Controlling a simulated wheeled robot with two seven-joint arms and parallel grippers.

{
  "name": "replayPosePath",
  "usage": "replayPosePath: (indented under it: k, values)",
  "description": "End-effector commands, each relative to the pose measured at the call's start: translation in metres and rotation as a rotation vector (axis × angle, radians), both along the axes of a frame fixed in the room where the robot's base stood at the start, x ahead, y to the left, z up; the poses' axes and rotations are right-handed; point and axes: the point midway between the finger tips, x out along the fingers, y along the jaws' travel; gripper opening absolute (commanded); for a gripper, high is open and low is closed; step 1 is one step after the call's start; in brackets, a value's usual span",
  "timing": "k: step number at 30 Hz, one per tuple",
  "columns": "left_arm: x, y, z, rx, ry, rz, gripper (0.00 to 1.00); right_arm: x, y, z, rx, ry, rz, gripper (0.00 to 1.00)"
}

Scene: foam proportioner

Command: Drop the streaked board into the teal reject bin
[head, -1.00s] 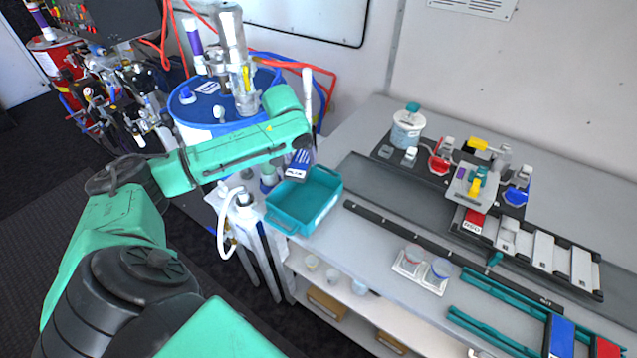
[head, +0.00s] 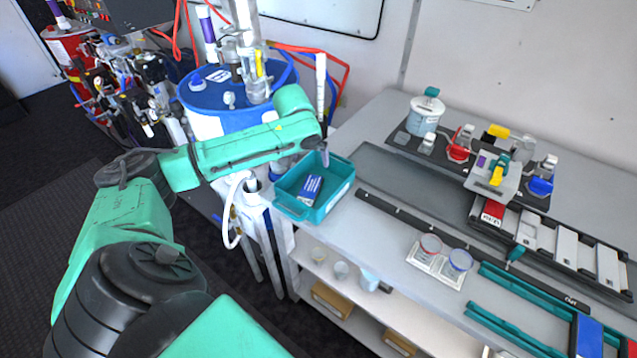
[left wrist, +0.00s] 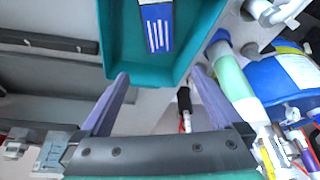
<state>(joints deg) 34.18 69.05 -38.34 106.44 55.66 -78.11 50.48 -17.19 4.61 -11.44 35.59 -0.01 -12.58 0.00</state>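The teal reject bin (head: 331,204) stands at the left end of the grey bench. The streaked board (head: 311,188), blue with a white label end, lies inside the bin in the head view. In the left wrist view the board (left wrist: 157,27) shows white stripes on blue against the teal bin floor (left wrist: 122,45). My left gripper (head: 324,158) is above the bin's far edge. Its two fingers (left wrist: 155,82) are spread apart with nothing between them. My right gripper is in neither view.
A blue drum (head: 235,98) with pump fittings stands behind my left arm. A white tray with two cups (head: 438,259), teal rails (head: 510,313) and a slotted rack (head: 565,253) are on the bench to the right. A black bar (head: 415,226) lies beside the bin.

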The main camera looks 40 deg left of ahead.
Motion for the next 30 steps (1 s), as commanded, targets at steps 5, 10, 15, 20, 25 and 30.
replayPosePath:
  k: [5, 10, 15, 20, 25, 30]
  values:
    - [-0.001, 0.0, 0.002, 0.0, 0.0, 0.0, 1.0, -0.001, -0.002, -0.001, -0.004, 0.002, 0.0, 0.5]
    - [-0.011, -0.004, 0.027, 0.002, -0.003, -0.002, 1.0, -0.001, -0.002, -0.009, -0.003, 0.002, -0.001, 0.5]
    - [-0.029, -0.011, 0.074, 0.003, -0.006, -0.001, 1.0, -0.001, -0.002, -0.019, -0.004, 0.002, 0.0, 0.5]
    - [-0.044, -0.018, 0.115, 0.002, -0.005, -0.002, 1.0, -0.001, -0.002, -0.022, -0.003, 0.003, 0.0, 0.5]
    - [-0.052, -0.02, 0.134, 0.001, -0.001, -0.001, 1.0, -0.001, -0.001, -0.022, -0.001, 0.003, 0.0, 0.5]
    - [-0.053, -0.021, 0.135, 0.001, 0.001, -0.001, 1.0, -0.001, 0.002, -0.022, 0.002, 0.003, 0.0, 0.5]
